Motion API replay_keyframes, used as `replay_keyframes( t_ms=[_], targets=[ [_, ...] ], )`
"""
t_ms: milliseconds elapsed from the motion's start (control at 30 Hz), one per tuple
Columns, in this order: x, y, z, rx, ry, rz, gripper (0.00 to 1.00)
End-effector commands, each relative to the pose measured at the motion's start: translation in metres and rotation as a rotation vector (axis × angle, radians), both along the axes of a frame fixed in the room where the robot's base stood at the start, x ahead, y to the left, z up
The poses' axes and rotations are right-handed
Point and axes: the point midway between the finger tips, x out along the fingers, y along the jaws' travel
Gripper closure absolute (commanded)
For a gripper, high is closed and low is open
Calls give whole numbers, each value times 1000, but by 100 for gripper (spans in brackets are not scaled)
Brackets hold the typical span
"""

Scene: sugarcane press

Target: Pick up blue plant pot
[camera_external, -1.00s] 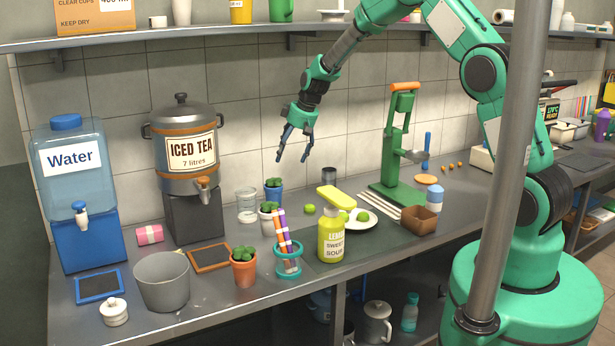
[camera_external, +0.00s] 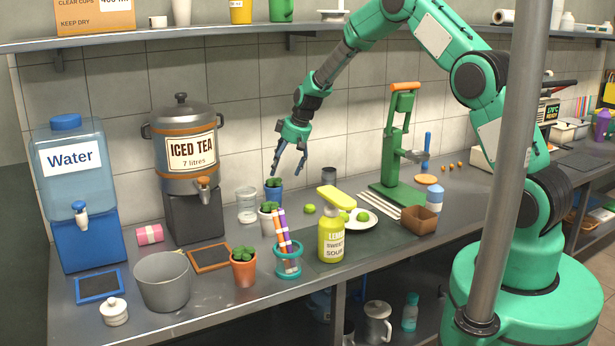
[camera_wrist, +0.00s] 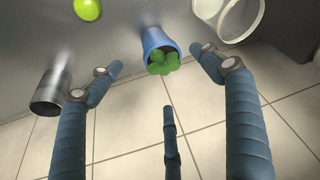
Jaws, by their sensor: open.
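The blue plant pot (camera_external: 273,194) with a green succulent stands on the counter, behind the white plant pot and right of a clear glass. In the wrist view the blue pot (camera_wrist: 153,40) is near the top middle, with its green plant (camera_wrist: 163,64) facing the camera. My gripper (camera_external: 288,172) is open and empty, with its fingers pointing down just above and slightly right of the pot in the external view. In the wrist view my gripper (camera_wrist: 157,65) has fingers spread to either side of the pot, and no contact shows.
The clear glass (camera_external: 246,205) and white pot (camera_external: 268,220) stand close to the blue pot. A dark metal cylinder (camera_external: 329,177) and a lime (camera_external: 309,209) are to its right. The pen holder (camera_external: 288,262) and yellow bottle (camera_external: 331,238) are in front. The tiled wall is behind.

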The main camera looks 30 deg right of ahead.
Motion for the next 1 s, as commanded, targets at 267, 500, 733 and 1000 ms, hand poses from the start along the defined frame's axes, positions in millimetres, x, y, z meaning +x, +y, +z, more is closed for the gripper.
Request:
replay_keyframes(
  t_ms=[267, 500, 733, 1000],
  targets=[
    [13, 8, -37, 0, 0, 1, 21],
    [19, 11, -51, -1, -2, 1, 21],
    [19, 11, -51, 0, -2, 1, 21],
    [20, 12, -55, -1, -2, 1, 21]
  ],
)
